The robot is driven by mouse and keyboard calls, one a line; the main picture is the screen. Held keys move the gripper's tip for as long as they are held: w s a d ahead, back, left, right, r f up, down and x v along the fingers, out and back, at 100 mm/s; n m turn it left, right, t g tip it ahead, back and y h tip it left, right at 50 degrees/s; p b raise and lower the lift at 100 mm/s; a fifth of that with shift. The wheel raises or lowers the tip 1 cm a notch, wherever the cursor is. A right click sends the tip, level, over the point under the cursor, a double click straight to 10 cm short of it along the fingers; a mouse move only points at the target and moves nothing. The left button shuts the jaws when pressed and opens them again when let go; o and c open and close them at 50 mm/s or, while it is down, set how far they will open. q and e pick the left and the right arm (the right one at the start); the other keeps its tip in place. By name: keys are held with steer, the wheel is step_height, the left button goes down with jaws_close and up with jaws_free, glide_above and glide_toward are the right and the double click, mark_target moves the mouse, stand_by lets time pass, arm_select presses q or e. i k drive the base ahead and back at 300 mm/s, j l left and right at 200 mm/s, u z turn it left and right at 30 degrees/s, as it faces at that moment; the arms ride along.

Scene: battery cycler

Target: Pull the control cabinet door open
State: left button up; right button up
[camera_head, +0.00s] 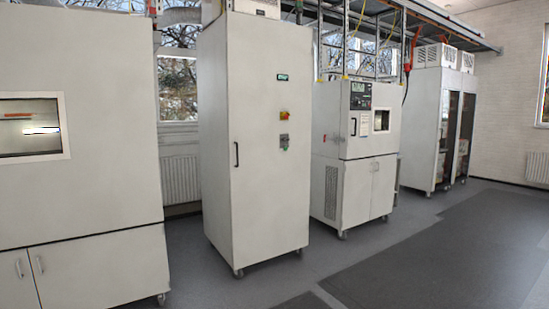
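A tall white control cabinet (262,190) on castors stands left of the picture's middle. Its wide front door looks shut. A dark vertical handle (236,154) sits near the door's left edge. The door carries a small dark label or display (282,77), a yellow and red switch (283,115) and a grey switch panel (284,141). Neither of my grippers shows in the head view.
A large white chamber with a window (85,195) stands close on the left. A smaller test chamber (355,190) stands to the right, with more tall cabinets (430,130) beyond. Open grey floor (440,250) lies in front and right. Overhead cable racks (430,12) run behind.

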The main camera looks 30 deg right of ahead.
mark_target(269, 184)
steer(key=i+l+z, duration=1)
steer(key=i, duration=0.15)
steer(key=i+z, duration=0.45)
steer(key=i, duration=0.9)
steer(key=i+u, duration=0.15)
steer(key=i, duration=0.35)
steer(key=i+l+u, duration=0.1)
steer(key=i, duration=0.35)
steer(key=i+l+u, duration=0.15)
steer(key=i, duration=0.35)
steer(key=i+l+u, duration=0.25)
steer(key=i+u, duration=0.2)
steer(key=i+l+u, duration=0.45)
steer(key=k+j, duration=0.05)
steer(key=j, duration=0.05)
